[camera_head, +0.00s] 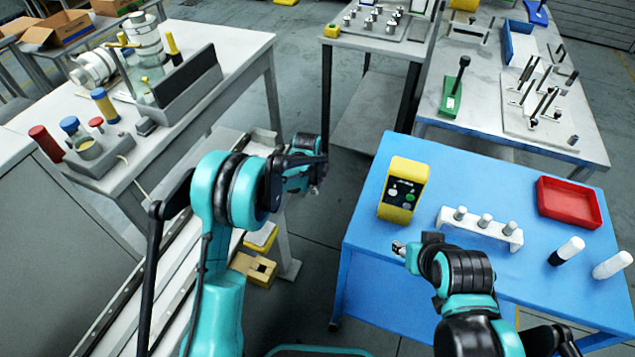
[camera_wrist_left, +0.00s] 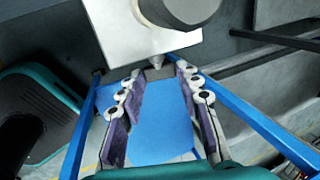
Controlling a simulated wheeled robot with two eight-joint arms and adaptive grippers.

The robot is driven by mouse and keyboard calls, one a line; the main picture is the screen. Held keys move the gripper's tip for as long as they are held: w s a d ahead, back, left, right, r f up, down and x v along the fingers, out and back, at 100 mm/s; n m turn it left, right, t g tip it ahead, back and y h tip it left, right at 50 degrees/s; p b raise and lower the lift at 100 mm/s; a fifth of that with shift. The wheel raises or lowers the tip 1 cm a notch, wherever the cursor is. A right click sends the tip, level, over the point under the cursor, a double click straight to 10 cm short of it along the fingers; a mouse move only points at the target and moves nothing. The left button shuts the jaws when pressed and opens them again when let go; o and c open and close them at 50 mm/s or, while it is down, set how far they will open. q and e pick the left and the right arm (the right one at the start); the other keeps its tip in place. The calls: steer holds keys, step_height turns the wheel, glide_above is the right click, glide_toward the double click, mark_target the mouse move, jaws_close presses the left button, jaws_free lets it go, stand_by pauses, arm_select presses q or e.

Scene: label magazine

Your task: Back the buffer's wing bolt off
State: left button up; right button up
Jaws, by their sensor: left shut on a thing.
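My left gripper (camera_head: 316,176) reaches over the gap between the left bench and the blue table. In the left wrist view my left gripper (camera_wrist_left: 163,72) has its padded fingers on either side of a small dark grey piece (camera_wrist_left: 160,72), apparently the wing bolt, held at the fingertips. Right beyond it is a pale grey block (camera_wrist_left: 115,35) with a dark round knob (camera_wrist_left: 178,12) and a small cone tip, apparently the buffer. In the head view my arm and gripper hide the bolt. My right gripper (camera_head: 399,248) is above the blue table's left edge; its fingers are too small to read.
The blue table (camera_head: 395,300) carries a yellow control box (camera_head: 403,190), a white rack with several pegs (camera_head: 480,231), a red tray (camera_head: 569,201) and two loose cylinders. The left bench (camera_head: 240,60) holds jars and a grey holder (camera_head: 100,152). Open floor lies between the tables.

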arm_select(q)
steer(key=shift+s+a+f+t+h, duration=0.1)
steer(key=shift+s+t+h, duration=0.15)
steer(key=shift+t, duration=0.6)
steer(key=shift+s+f+t+h, duration=0.1)
steer(key=shift+t+h, duration=0.25)
steer(key=shift+t, duration=0.5)
steer(key=o, duration=1.2)
steer(key=shift+c, duration=0.2)
steer(key=v, duration=1.2)
steer(key=shift+s, duration=0.2)
steer(key=shift+f, duration=0.15)
